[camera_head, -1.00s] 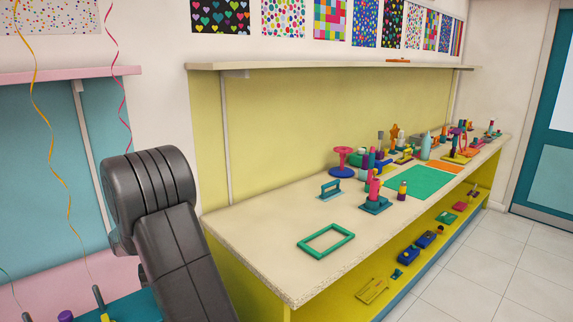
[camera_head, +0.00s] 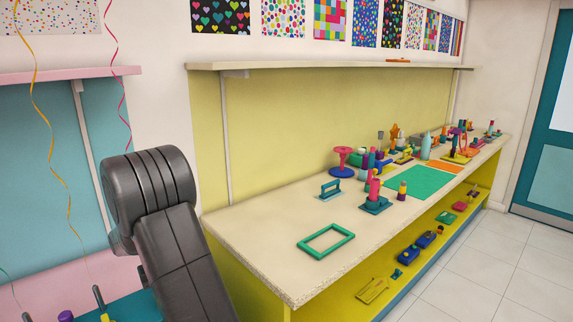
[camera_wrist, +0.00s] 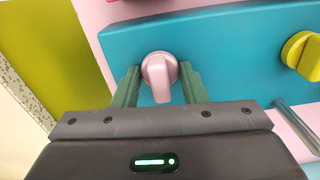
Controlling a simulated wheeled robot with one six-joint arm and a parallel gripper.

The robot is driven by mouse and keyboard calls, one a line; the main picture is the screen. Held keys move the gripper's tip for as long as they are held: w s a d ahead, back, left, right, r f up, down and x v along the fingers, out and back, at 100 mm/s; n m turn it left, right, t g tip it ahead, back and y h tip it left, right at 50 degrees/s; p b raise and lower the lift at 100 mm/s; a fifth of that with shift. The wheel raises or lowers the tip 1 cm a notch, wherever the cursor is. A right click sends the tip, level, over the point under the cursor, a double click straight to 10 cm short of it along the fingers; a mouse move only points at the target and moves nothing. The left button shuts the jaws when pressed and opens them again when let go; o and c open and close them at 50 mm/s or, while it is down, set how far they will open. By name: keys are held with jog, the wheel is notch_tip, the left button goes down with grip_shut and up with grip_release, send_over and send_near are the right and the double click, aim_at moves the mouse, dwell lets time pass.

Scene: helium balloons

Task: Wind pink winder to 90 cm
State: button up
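The pink winder (camera_wrist: 159,77) shows in the wrist view as a pale pink knob with a bar-shaped handle, mounted on a blue panel (camera_wrist: 225,45). Its handle points down in the picture, towards my gripper. The fingers look apart, not closed on the knob. No length reading is visible. In the head view the gripper and the pink winder are out of sight.
A yellow knob (camera_wrist: 303,55) sits on the same panel to the right, above a grey rod (camera_wrist: 297,125). In the head view a long workbench (camera_head: 255,240) holds a green frame (camera_head: 326,240) and several tools. Orange and pink ribbons hang at the left.

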notch_tip(320, 180, up, 7)
jog(key=p, duration=0.4)
jog(key=shift+f, duration=0.1)
notch_tip(320, 180, down, 7)
jog(key=b, duration=0.4)
jog(key=shift+f+b, duration=0.1)
jog(key=shift+b, duration=0.2)
jog(key=shift+m, duration=1)
